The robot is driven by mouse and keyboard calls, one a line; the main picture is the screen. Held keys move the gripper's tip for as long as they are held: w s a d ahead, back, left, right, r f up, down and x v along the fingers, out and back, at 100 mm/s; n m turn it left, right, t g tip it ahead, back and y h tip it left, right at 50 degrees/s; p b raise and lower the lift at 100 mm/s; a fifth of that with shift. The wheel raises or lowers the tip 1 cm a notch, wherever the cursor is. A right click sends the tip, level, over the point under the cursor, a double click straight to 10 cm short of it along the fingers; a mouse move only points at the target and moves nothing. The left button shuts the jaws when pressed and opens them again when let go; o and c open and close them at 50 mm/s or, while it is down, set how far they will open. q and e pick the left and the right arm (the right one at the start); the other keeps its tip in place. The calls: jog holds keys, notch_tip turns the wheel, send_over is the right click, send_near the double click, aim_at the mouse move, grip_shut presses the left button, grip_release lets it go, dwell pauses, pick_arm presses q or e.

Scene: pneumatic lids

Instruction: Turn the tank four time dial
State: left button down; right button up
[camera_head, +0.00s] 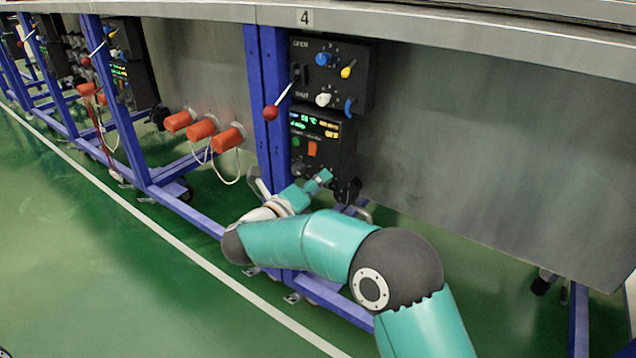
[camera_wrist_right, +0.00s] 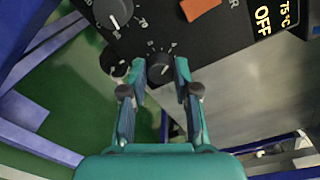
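The tank four control box (camera_head: 325,140), black with lit displays, hangs under the "4" plate (camera_head: 304,17). My right gripper (camera_head: 324,176) is at its lower edge. In the right wrist view, a small black dial (camera_wrist_right: 159,65) with a printed scale lies between the fingertips of my open right gripper (camera_wrist_right: 160,74). Small gaps seem to show on both sides, and I cannot tell whether a finger touches it. A larger black dial (camera_wrist_right: 113,12) with numbers sits up and left of it. Labels are too small to tell which is the time dial. My left gripper is out of view.
An upper box (camera_head: 333,72) carries blue, white and yellow knobs and a red-ended lever (camera_head: 270,112). A blue frame post (camera_head: 270,90) stands just left of the boxes. Orange caps (camera_head: 228,139) stick out further left. The green floor in front is open.

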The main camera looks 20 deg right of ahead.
jog(key=o, duration=0.4)
jog(key=shift+f, duration=0.25)
jog(key=shift+r, duration=0.1)
jog(key=v, duration=1.2)
jog(key=shift+w, duration=0.1)
